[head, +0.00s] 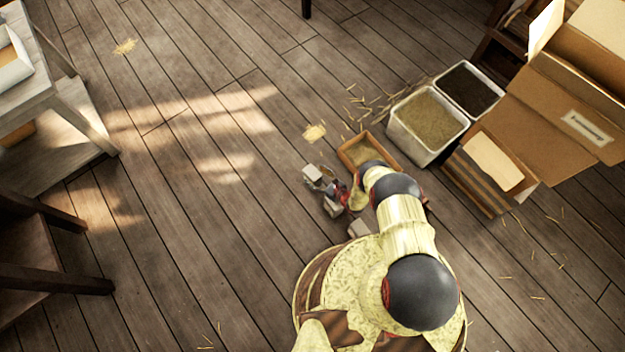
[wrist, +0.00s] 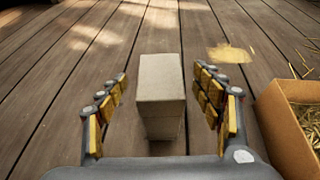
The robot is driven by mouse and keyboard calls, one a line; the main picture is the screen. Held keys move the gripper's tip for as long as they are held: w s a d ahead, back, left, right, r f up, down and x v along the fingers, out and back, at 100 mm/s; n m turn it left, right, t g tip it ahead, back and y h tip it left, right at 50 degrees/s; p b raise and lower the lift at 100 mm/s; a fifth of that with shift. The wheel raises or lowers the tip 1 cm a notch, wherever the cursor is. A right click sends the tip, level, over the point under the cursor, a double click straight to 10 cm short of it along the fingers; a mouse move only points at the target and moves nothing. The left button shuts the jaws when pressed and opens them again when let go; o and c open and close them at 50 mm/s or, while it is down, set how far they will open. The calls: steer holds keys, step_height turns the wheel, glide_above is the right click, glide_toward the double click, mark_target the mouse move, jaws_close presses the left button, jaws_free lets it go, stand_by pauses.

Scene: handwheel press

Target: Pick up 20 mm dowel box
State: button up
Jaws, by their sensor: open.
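A pale grey-beige box (wrist: 161,80) stands upright on the plank floor in the wrist view, between the two fingers of my gripper (wrist: 161,76). I see no readable label on it, so I cannot confirm it is the 20 mm dowel box. My gripper is open, with gaps between the fingers and the box on both sides. In the head view my gripper (head: 326,186) is low near the floor, and a pale box (head: 312,173) shows at its tip.
A small orange-brown straw-filled box (head: 392,147) stands right of the gripper; its wall (wrist: 272,120) shows in the wrist view. White bins (head: 427,158) and cardboard boxes (head: 560,110) stand farther right. A workbench (head: 60,140) is at left. The middle floor is clear.

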steer(key=shift+w+a+f, duration=0.15)
steer(key=shift+w, duration=0.1)
steer(key=shift+c, duration=0.7)
steer(key=c, duration=1.5)
jaws_close()
